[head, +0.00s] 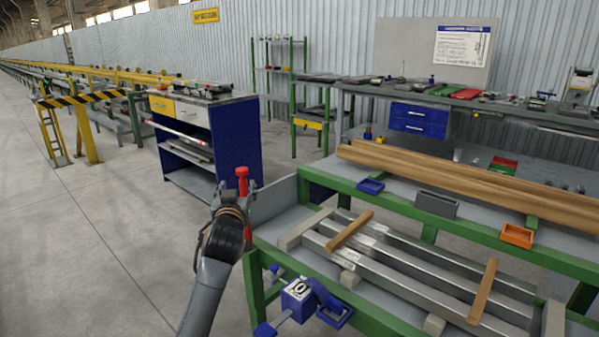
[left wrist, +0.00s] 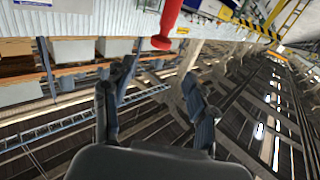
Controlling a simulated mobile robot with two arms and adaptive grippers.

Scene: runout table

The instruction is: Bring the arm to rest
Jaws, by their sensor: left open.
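My left arm comes up from the bottom of the head view. Its left gripper (head: 233,192) is raised beside the near left corner of the green runout table (head: 385,317). In the left wrist view the two dark fingers (left wrist: 160,85) stand wide apart with nothing between them. A red post-like thing (head: 242,182) shows right by the gripper in the head view. In the left wrist view this red thing (left wrist: 169,22) is beyond the fingers, near the top edge. I cannot tell what it stands on. My right gripper is not in view.
The table carries long metal bars (head: 400,275), wooden strips (head: 350,230) and brown beams (head: 450,175). A blue clamp-like device (head: 298,297) sits at its front edge. A blue cabinet (head: 235,140) stands behind. Open grey floor (head: 80,240) lies to the left.

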